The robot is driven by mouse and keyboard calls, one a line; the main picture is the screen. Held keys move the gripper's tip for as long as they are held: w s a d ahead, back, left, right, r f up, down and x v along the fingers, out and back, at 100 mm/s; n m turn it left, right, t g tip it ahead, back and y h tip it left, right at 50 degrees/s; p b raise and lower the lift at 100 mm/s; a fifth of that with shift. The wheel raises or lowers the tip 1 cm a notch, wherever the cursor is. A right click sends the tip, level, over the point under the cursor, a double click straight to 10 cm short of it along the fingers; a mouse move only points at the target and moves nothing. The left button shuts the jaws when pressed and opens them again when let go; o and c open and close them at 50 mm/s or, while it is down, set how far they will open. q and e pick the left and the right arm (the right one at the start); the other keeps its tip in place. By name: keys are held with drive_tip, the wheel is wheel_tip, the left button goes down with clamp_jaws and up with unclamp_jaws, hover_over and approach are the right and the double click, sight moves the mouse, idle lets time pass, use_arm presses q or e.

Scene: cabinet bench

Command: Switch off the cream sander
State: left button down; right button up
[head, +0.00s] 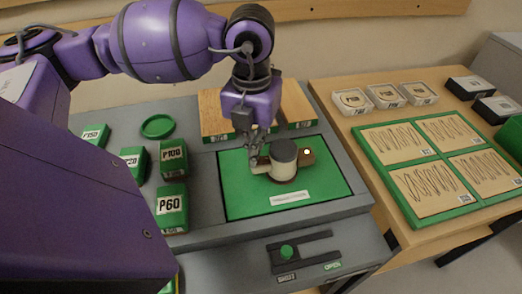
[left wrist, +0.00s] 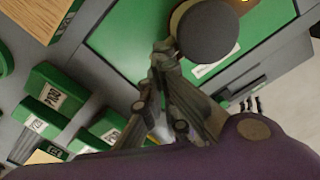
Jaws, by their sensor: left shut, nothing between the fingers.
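The cream sander (head: 284,168) stands on the green mat (head: 325,185) of the bench, with a dark grey round cap on top. A small light (head: 307,152) glows on the brown part at its right. My left gripper (head: 255,163) points down at the sander's left side, shut and empty, its tips at or very near the body; I cannot tell whether they touch. In the left wrist view the shut fingertips (left wrist: 163,52) are beside the sander's dark cap (left wrist: 207,32). My right gripper is not in view.
Green grit boxes, such as P60 (head: 172,205), and a green round lid (head: 157,126) lie left of the mat. A slider with a green knob (head: 287,252) is on the bench front. Sanding panels (head: 430,185) and small trays (head: 353,101) are on the right table.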

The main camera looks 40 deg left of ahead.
use_arm(q)
drive_tip(key=shift+f+b, duration=0.65)
drive_tip(key=shift+f, duration=0.4)
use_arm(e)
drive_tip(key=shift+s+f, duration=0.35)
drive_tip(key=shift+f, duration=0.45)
use_arm(q)
drive_tip(key=shift+r, duration=0.15)
drive_tip(key=shift+r+p, duration=1.85)
drive_tip(key=shift+r, duration=1.55)
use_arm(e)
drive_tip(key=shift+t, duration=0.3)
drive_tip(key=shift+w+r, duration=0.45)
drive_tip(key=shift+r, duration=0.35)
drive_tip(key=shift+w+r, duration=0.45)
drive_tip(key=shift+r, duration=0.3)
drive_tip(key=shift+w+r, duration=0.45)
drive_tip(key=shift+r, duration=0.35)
